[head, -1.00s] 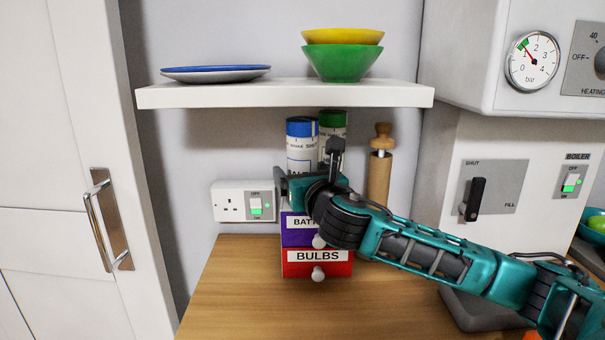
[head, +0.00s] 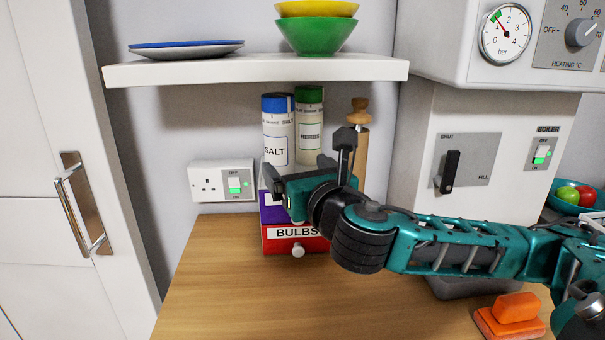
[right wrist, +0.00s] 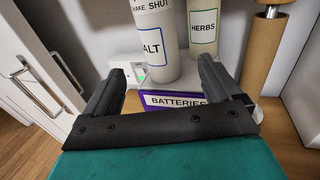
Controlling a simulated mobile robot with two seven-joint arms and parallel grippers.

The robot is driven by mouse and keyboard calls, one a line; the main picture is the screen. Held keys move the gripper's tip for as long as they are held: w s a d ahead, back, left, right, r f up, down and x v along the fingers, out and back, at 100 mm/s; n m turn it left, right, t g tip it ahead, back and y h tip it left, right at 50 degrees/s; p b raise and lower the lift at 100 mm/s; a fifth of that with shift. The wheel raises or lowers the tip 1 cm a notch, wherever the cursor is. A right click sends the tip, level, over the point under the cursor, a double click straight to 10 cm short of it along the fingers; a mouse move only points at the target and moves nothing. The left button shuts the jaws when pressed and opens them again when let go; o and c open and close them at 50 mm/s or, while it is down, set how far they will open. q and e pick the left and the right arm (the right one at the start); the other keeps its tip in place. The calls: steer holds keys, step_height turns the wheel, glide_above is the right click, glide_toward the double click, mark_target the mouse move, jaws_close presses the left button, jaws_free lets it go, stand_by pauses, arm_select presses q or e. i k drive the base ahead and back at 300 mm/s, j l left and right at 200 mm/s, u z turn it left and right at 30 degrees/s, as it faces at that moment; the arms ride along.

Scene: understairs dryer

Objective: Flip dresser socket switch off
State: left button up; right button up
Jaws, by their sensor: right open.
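The dresser socket (head: 207,182) is a white wall plate low on the back wall, left of the small drawers. Its rocker switch (head: 235,184) sits on a grey panel marked OFF above and ON below, with green showing and a green light lit beside it. In the right wrist view a bit of the green switch (right wrist: 141,76) shows between the fingers, partly hidden by the salt tin. My right gripper (head: 272,184) is open and empty in front of the drawers, just right of the socket and apart from the switch. My left gripper is out of view.
A SALT tin (head: 278,135), a HERBS tin (head: 309,130) and a wooden mill (head: 359,115) stand behind my gripper. The drawer unit (head: 291,240) is below it. A shelf (head: 250,70) with bowls hangs above. The worktop (head: 220,270) is clear at front left.

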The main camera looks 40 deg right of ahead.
mark_target(233, 183)
steer(key=k+j, duration=0.2)
steer(key=k, duration=0.3)
steer(key=k+j, duration=0.2)
steer(key=k, duration=0.25)
